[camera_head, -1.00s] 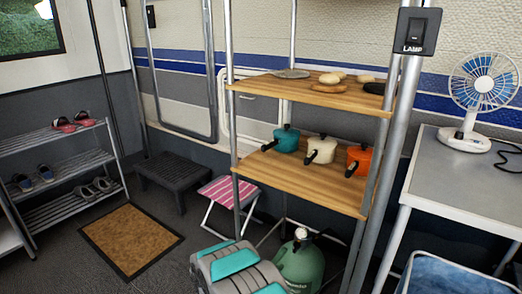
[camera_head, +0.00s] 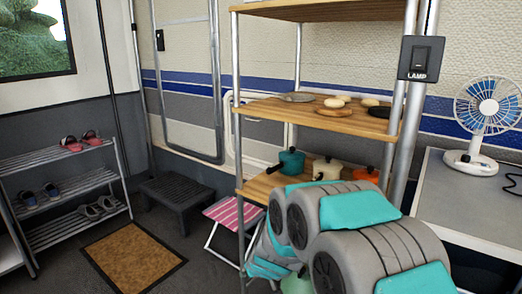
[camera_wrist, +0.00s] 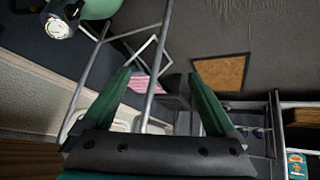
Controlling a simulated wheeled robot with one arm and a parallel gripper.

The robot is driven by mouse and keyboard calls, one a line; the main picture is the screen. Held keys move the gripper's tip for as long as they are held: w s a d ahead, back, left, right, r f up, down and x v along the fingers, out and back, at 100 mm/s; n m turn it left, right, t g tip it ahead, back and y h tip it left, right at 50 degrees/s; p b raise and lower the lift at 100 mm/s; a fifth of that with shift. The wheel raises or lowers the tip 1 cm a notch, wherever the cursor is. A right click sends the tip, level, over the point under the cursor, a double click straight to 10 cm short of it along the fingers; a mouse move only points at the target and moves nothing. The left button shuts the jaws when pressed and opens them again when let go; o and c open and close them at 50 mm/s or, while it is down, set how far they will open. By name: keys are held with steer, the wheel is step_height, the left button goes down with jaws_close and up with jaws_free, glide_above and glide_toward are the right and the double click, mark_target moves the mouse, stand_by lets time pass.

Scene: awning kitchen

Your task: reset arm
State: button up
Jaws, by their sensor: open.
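My gripper (camera_wrist: 160,90) shows in the wrist view with its two green fingers spread wide apart and nothing between them. Beyond the fingers lie a metal shelf post, the pink striped stool (camera_wrist: 147,86) and the dark floor. In the head view my grey and teal arm links rise at the lower right, in front of the shelf rack. The gripper itself is not visible in the head view. The arm hides part of the lower shelf and most of the green tank (camera_head: 297,282).
The shelf rack (camera_head: 310,113) holds several pots and boards close to my arm. A table with a fan (camera_head: 487,115) stands right. A shoe rack (camera_head: 68,180), black step stool (camera_head: 177,203) and brown mat (camera_head: 133,257) are left. Floor around the mat is clear.

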steer(key=s+d+r+m+g, duration=0.1)
steer(key=s+d+r+g, duration=0.2)
steer(key=s, duration=1.1)
steer(key=s+d+r+m+g+h, duration=0.1)
steer(key=s+d+r, duration=0.4)
steer(key=s, duration=0.9)
steer(key=s+d+r+m+g, duration=0.3)
steer(key=s+d, duration=0.5)
steer(key=s, duration=0.6)
steer(key=shift+d+r+g+h, duration=0.4)
steer(key=shift+r+g, duration=0.25)
steer(key=shift+g, duration=0.45)
steer(key=shift+a, duration=0.1)
steer(key=shift+c, duration=0.4)
